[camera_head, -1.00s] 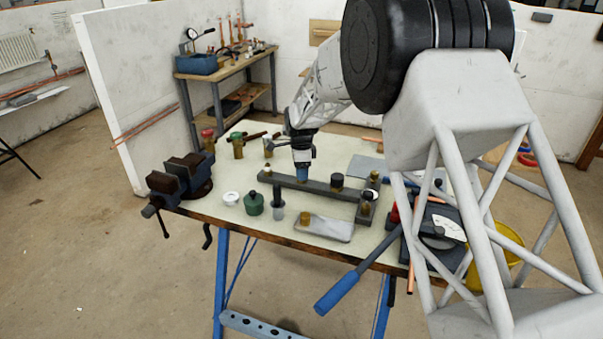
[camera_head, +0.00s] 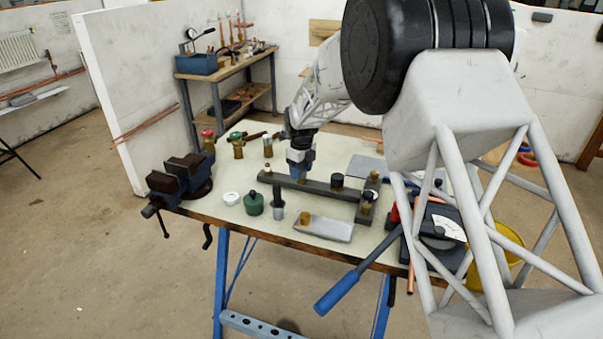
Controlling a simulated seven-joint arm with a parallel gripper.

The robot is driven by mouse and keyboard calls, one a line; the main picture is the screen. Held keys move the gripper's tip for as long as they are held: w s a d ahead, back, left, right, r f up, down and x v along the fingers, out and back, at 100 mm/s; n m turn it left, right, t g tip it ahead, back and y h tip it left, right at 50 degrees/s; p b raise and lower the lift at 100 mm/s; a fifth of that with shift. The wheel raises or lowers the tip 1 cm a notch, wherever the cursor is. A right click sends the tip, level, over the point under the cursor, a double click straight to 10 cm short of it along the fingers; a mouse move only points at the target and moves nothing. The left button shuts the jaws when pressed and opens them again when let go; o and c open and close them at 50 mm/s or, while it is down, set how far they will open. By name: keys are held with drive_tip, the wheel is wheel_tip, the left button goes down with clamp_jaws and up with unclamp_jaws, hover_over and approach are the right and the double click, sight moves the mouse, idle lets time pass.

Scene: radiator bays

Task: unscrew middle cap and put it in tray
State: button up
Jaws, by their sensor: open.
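My gripper (camera_head: 300,168) points straight down over the middle of the dark grey bar (camera_head: 318,187). Its jaws are open around or just above the middle fitting. Only a small brass-coloured part (camera_head: 301,176) shows below the jaws; the jaws hide the rest, so I cannot tell whether they touch a cap.
A dark upright post (camera_head: 277,197), a green container (camera_head: 254,204) and a white cup (camera_head: 231,198) stand left of the tray. A vise (camera_head: 180,180) is at the left edge.

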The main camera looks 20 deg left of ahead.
drive_tip(key=shift+m, duration=0.6)
drive_tip(key=c, duration=0.9)
